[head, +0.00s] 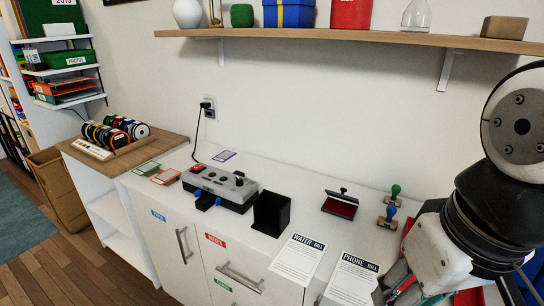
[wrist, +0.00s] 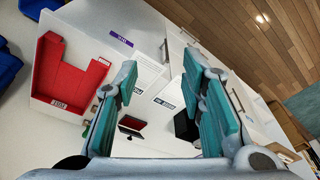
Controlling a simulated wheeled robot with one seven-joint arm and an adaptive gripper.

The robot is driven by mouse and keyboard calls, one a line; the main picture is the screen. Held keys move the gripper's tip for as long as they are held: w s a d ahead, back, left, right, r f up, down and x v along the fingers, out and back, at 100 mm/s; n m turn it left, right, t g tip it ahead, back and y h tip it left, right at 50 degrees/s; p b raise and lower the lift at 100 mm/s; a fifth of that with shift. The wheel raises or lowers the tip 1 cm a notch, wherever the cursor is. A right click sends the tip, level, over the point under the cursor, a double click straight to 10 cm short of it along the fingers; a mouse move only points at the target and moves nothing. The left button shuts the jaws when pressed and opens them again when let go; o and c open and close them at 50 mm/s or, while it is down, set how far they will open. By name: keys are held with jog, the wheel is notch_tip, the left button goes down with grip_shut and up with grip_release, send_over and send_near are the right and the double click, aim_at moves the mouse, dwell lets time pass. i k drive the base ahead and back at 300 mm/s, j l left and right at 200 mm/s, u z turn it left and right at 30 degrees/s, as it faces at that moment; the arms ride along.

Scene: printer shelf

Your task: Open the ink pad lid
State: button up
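The ink pad (head: 339,207) sits on the white cabinet top, right of centre in the head view. Its red pad surface shows, and a dark lid (head: 345,196) with a small knob stands raised at its back edge. In the wrist view the ink pad (wrist: 132,127) shows small, between my fingers but well beyond them. My gripper (wrist: 160,70) is open, with teal pads wide apart and nothing between them. In the head view my gripper (head: 402,284) is at the lower right, partly cut off, apart from the ink pad.
Green-handled (head: 394,192) and blue-handled (head: 388,216) stamps stand right of the pad. A water bill (head: 298,259) and phone bill (head: 351,280) lie in front. A black holder (head: 271,213) and grey device (head: 220,187) stand left. A wooden shelf (head: 350,38) hangs above. A red tray (wrist: 45,85) shows in the wrist view.

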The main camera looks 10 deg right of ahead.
aim_at(341, 196)
jog(key=i+j+u, duration=0.45)
jog(key=i+j, duration=0.4)
jog(key=i, duration=0.05)
